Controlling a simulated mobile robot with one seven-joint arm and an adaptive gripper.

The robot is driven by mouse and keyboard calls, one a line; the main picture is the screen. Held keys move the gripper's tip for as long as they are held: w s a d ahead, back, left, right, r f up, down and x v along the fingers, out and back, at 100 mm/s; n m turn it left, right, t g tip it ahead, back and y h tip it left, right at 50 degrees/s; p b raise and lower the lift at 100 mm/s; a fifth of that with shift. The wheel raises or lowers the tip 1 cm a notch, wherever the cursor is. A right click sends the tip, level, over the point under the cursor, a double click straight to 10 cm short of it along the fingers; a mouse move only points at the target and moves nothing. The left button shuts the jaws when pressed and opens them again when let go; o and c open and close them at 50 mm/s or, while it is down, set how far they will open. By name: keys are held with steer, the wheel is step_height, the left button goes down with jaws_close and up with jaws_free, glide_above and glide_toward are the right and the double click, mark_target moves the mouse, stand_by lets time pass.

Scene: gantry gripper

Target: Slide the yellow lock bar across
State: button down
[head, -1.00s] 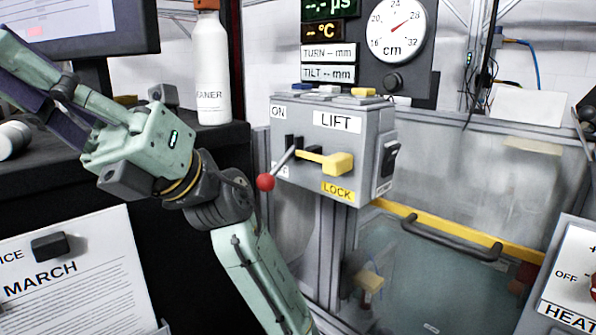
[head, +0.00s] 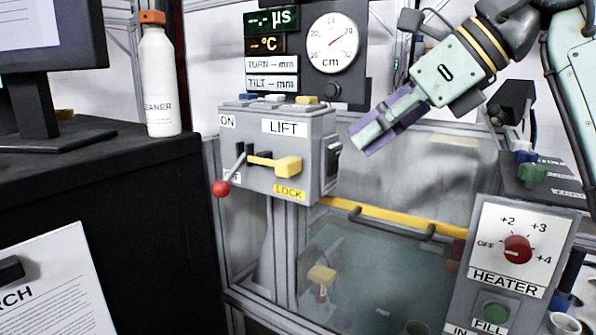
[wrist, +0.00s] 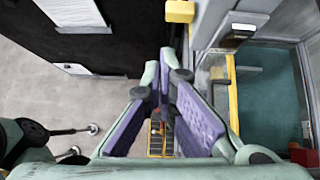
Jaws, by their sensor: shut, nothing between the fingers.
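The yellow lock bar (head: 287,165) sticks out of the front of the grey LIFT box (head: 308,143), above the yellow LOCK label. Its block-shaped end is at the right of its slot. The lever with a red ball (head: 220,188) is beside it on the left, pointing down. My gripper (head: 360,143) is shut and empty, to the right of the box and apart from the bar in the picture. In the wrist view my gripper (wrist: 163,72) shows its purple finger pads closed together. A yellow block (wrist: 180,11) at the top edge there may be the bar's end.
A white bottle (head: 158,80) stands on the black cabinet at left. A yellow rail with a dark handle (head: 392,222) runs along the clear tank guard below the box. The HEATER panel (head: 508,250) stands at lower right. Open space lies before the box.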

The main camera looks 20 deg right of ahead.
mark_target(287, 163)
steer(key=shift+m+h, duration=0.3)
steer(key=shift+w+r+p+x, duration=0.1)
steer(key=shift+w+r+x, duration=0.1)
steer(key=shift+x, duration=1.75)
steer(key=shift+w+r+p+x, duration=0.15)
steer(key=shift+w+r+x, duration=0.1)
steer(key=shift+x, duration=1.75)
steer(key=shift+w+r+p+x, duration=0.1)
steer(key=shift+w+r+x, duration=0.1)
steer(key=shift+x, duration=1.75)
steer(key=shift+a, duration=0.1)
steer(key=w+a, duration=0.1)
steer(key=w, duration=0.1)
steer(key=w+a, duration=0.1)
steer(key=a, duration=0.1)
steer(key=shift+w+p, duration=0.3)
steer(key=shift+w, duration=0.05)
steer(key=shift+d, duration=0.1)
steer(key=shift+s, duration=0.1)
